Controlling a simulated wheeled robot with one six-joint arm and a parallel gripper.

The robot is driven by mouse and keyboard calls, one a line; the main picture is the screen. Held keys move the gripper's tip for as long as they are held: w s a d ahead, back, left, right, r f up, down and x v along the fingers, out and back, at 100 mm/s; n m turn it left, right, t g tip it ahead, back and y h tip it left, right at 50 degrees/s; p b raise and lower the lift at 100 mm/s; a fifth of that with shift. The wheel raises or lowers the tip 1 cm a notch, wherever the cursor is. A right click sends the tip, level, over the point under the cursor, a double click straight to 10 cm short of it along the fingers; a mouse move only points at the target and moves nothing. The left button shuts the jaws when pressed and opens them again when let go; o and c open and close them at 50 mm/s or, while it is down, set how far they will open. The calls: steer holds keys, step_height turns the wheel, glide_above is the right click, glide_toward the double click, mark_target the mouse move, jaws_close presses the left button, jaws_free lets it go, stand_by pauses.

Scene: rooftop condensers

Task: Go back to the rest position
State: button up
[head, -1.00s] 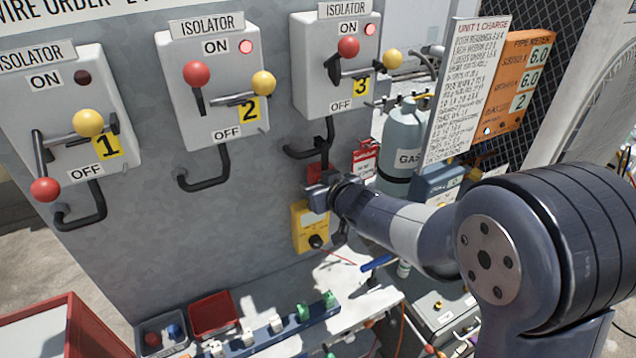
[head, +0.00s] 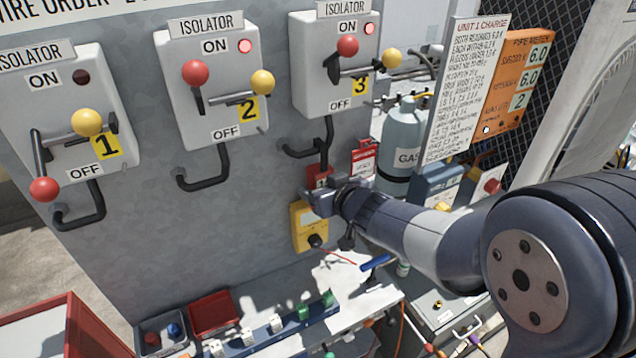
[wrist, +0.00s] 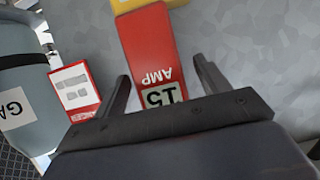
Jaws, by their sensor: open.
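My gripper (head: 318,201) is in front of the grey panel, just above the yellow meter box and below isolator 3. In the wrist view my gripper (wrist: 160,85) has its two fingers spread apart. A red block (wrist: 150,50) marked "15 AMP" shows between and beyond the fingers, and I cannot tell whether they touch it. In the head view the red block (head: 318,170) shows just above my gripper, partly hidden by it. The yellow meter box (head: 303,222) hangs on the panel below it.
Isolators 1 (head: 65,110), 2 (head: 212,88) and 3 (head: 340,65) have protruding handles. A gas cylinder (head: 400,135) and a red-and-white tag (head: 364,160) are to the right. A bench (head: 345,285) below holds a red bin (head: 213,312) and a blue rail (head: 290,328).

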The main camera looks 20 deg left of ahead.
steer(key=v, duration=0.8)
steer(key=shift+p, duration=0.4)
steer(key=shift+w+a, duration=0.1)
steer(key=b+x, duration=0.1)
steer(key=x, duration=0.9)
steer(key=shift+w+a+f, duration=0.1)
steer(key=shift+a+f, duration=0.1)
steer(key=shift+a, duration=0.05)
steer(key=shift+w+a+r+p, duration=0.1)
steer(key=shift+r+p, duration=0.45)
steer(key=shift+d+r, duration=0.2)
steer(key=shift+r, duration=0.25)
steer(key=shift+s+d+f, duration=0.15)
steer(key=shift+s+d, duration=0.05)
steer(key=shift+s, duration=0.1)
